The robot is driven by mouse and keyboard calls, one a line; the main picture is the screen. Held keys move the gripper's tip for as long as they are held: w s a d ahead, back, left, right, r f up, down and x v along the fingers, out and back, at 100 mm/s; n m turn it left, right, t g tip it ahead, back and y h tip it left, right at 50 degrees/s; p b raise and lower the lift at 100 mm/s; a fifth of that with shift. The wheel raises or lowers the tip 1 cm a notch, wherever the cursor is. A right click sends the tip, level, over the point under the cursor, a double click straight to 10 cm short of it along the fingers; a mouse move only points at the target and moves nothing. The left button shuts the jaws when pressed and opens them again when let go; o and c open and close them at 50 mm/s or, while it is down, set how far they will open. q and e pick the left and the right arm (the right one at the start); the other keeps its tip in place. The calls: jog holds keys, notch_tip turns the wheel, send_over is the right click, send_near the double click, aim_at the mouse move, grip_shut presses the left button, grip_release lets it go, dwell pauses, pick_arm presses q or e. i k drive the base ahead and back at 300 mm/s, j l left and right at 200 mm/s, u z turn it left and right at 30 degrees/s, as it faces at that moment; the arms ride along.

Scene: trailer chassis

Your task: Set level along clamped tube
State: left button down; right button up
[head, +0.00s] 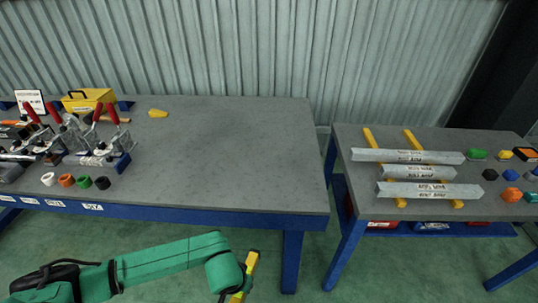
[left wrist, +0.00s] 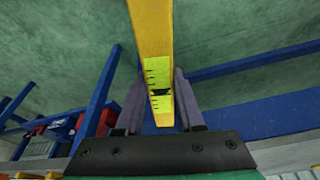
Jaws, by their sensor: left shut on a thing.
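A yellow level (head: 252,265) is held at the end of my left arm, in front of the left table and below its top. In the left wrist view the level (left wrist: 151,30) runs between the two fingers of my left gripper (left wrist: 160,110), which is shut on it. Its bright vial with dark marks faces the camera. In the head view the sleeve and wrist hide most of the gripper. Toggle clamps (head: 72,135) with red handles stand at the far left of the table, with a pale tube (head: 92,161) low among them, partly hidden. My right gripper is not in view.
The left table (head: 230,150) is bare in its middle and right, apart from a yellow piece (head: 157,113). Coloured rings (head: 66,181) line its front. A yellow toolbox (head: 88,100) stands behind. The right table holds several metal tubes (head: 418,172) on yellow bars; a gap separates the tables.

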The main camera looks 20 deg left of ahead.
aim_at(82, 159)
jog(key=k+j, duration=0.1)
jog(key=j, duration=0.85)
jog(key=k+j, duration=0.1)
jog(key=j, duration=1.75)
jog(key=k+j, duration=0.15)
jog(key=j, duration=0.8)
jog(key=k+j, duration=0.1)
jog(key=j, duration=0.85)
